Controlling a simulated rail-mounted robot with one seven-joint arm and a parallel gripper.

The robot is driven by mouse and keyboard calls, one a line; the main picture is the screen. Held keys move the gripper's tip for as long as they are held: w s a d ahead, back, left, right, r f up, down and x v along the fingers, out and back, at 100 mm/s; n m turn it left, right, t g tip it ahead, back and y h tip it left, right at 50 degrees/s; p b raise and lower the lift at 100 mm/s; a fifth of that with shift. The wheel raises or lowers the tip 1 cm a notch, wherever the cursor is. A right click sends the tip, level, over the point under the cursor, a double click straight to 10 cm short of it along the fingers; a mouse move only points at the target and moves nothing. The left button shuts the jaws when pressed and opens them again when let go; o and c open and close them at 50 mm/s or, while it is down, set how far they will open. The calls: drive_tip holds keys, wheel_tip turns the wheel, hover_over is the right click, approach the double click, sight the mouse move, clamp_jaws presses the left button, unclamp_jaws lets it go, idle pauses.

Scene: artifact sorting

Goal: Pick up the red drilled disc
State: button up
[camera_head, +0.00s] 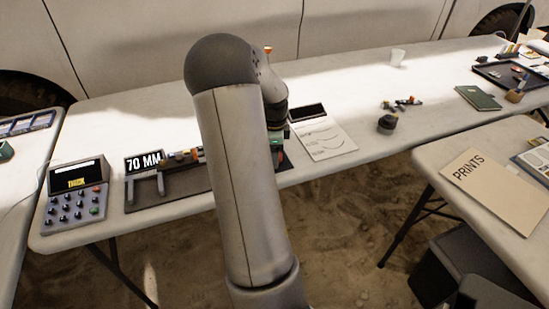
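I cannot make out the red drilled disc for certain. Small coloured pieces, some reddish, sit in a row on a holder (182,158) by the "70 MM" sign, but they are too small to tell apart. My arm rises through the middle of the view and bends down over the far table. My gripper's end (276,128) is mostly hidden behind my own forearm, by small green and red bits at the table's near edge. Its fingers do not show clearly, nor whether they hold anything.
A keypad device (75,198) and the "70 MM" sign (145,161) stand at left. A "PRINTS" folder (495,190) lies on the near table.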

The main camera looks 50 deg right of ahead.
drive_tip(key=c, duration=1.1)
drive_tip(key=shift+o, duration=0.2)
